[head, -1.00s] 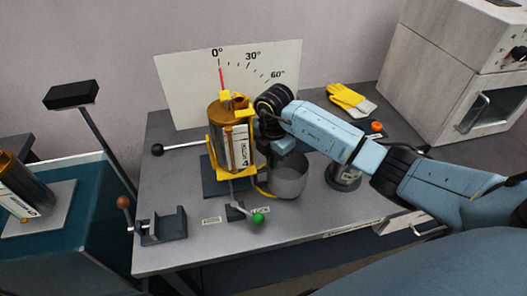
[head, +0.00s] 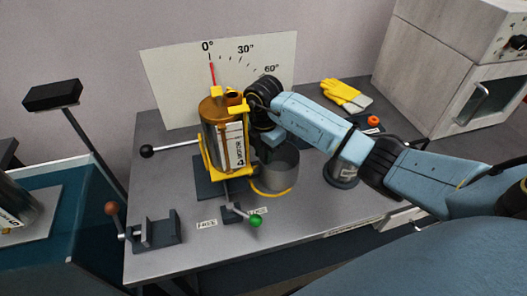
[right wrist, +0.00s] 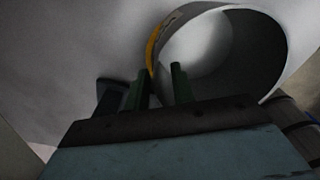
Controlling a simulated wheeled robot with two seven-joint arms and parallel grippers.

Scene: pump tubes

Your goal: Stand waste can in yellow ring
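The waste can (head: 283,177) is a grey open cylinder on the right of the bench's middle, upright in the head view. The yellow ring (head: 268,194) shows as an arc along the can's lower front edge. The can is over or within the ring; I cannot tell whether its base touches the bench. My right gripper (head: 272,146) reaches down at the can's left rear rim. In the right wrist view, its two green fingers (right wrist: 161,88) straddle the can's wall (right wrist: 270,50), closed on it as far as I can see. My left gripper is not in view.
The motor (head: 216,135) in its yellow cradle stands close left of the can. A green-knobbed lever (head: 255,221) is in front. The bench's front right is clear.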

